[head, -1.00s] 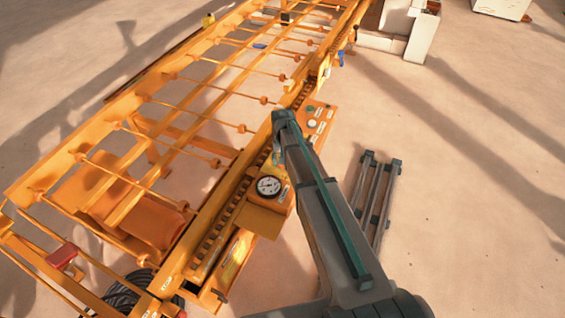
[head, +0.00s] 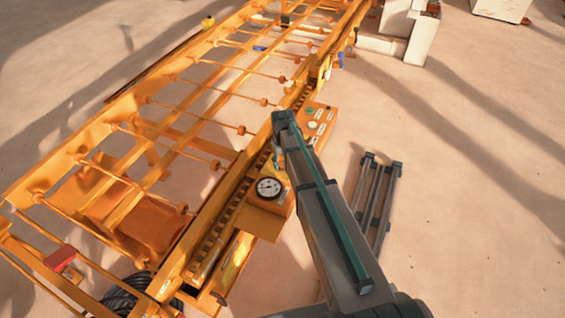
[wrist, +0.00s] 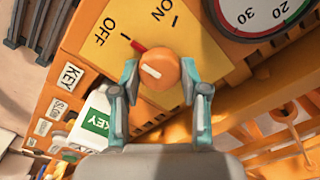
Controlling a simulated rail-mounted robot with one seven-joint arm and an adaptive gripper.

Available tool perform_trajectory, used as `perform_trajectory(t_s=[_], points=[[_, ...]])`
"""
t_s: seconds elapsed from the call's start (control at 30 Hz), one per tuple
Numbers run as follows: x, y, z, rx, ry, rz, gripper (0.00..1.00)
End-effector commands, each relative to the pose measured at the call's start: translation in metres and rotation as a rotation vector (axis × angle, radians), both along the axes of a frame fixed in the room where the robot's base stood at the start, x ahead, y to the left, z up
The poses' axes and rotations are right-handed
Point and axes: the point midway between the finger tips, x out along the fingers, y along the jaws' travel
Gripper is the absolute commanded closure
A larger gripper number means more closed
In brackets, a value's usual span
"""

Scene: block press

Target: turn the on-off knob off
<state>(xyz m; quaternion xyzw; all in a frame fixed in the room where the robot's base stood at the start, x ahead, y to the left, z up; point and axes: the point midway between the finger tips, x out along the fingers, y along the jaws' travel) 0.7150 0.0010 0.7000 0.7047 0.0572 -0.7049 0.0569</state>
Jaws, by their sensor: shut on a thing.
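The on-off knob (wrist: 160,70) is round and orange with a white mark on its face. It sits on a yellow plate (wrist: 95,55) printed OFF and ON in the wrist view. A red pointer by the knob points toward the OFF print. My gripper (wrist: 160,76) has one fingertip on each side of the knob and is shut on it.
A round gauge (head: 269,188) stands beside the knob plate on the orange control box (head: 320,112). The orange roller frame (head: 150,150) runs along the left. Sandy ground is open at right.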

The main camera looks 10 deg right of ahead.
Motion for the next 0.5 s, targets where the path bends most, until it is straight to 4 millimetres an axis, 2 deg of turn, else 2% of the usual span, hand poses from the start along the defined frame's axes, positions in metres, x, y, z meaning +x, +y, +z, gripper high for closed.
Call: perform_trajectory(t_s=[0.1, 0.13, 0.27, 0.5], points=[[0.0003, -0.0001, 0.0004, -0.001, -0.001, 0.002, 0.91], [0.0003, -0.0001, 0.0004, -0.001, -0.001, 0.002, 0.54], [0.0003, 0.0, 0.0003, -0.001, -0.001, 0.001, 0.33], [0.0001, 0.0, 0.0001, 0.0, 0.0, 0.0, 0.3]])
